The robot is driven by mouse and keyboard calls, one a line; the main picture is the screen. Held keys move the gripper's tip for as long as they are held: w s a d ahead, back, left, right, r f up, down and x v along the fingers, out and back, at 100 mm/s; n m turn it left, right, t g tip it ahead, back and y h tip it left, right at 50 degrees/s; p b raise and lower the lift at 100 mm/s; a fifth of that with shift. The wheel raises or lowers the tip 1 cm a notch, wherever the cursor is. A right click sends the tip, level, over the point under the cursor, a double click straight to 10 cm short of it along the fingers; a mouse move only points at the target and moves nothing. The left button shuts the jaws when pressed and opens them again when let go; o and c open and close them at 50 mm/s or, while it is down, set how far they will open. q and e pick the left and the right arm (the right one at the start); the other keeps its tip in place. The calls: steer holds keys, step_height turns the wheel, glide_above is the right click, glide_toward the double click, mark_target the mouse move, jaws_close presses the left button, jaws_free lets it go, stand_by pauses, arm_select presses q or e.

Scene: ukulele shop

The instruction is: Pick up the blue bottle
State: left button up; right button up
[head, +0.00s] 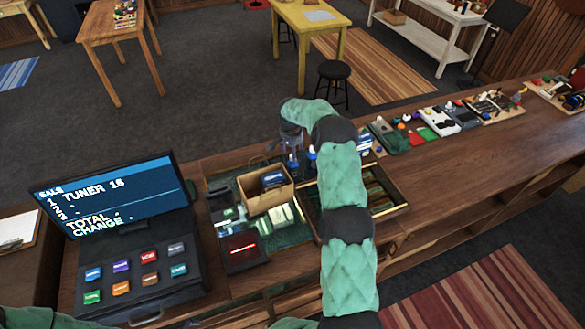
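Two small blue items that look like bottles stand on the counter near the end of my raised arm, one blue bottle (292,161) just below the gripper and another blue item (312,153) to its right. They are small and I cannot make out their full shape. My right gripper (290,146), at the end of the green-sleeved arm, points down just above the left one. It is small and partly hidden by its own wrist, so its finger opening and any contact are unclear. My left gripper is out of view; only some green sleeve shows at the bottom left.
An open cardboard box (265,203) stands on the glass-topped counter section. A register screen (108,193) and keypad (140,275) are at the left. A red-lit display (242,250) is near the front. Several pedals and small parts (438,121) line the counter to the right.

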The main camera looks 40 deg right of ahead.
mark_target(293, 166)
steer(key=shift+w+d+f, duration=0.15)
steer(key=shift+w+f, duration=0.05)
steer(key=shift+f, duration=0.8)
steer(key=f, duration=0.1)
steer(key=f+p, duration=0.1)
steer(key=f, duration=0.2)
steer(key=shift+w+d+f+p, duration=0.1)
steer(key=shift+w+d+p, duration=0.15)
steer(key=shift+p, duration=0.15)
steer(key=shift+f, duration=0.4)
steer(key=c, duration=1)
